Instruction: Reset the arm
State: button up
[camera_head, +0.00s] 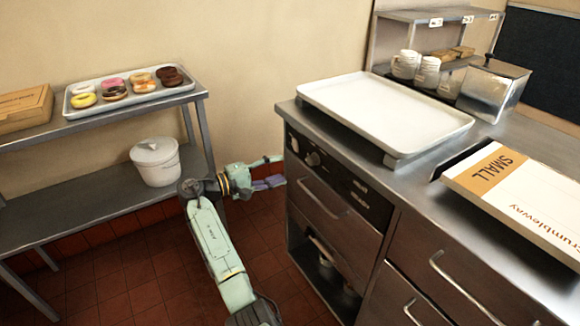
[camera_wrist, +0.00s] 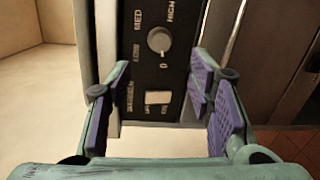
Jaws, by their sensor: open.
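My gripper (camera_head: 268,184) is at the end of my pale green arm, in the gap between the shelf rack and the steel counter. In the head view its purple finger pads are close to the counter's front corner, beside the control panel. In the wrist view my gripper (camera_wrist: 160,110) is open, with purple pads to the left and right and nothing between them. Beyond the pads is the black control panel (camera_wrist: 150,60) with a round knob (camera_wrist: 159,40) and a pale switch (camera_wrist: 158,98). I cannot tell whether a fingertip touches the panel.
The steel counter (camera_head: 440,170) carries a white tray (camera_head: 385,108), a box marked SMALL (camera_head: 520,185), a metal container (camera_head: 492,88) and stacked cups (camera_head: 406,64). The rack at left holds a donut tray (camera_head: 130,100), a cardboard box (camera_head: 25,108) and a white bucket (camera_head: 156,161).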

jog(key=shift+s+a, duration=0.35)
jog(key=shift+a, duration=0.15)
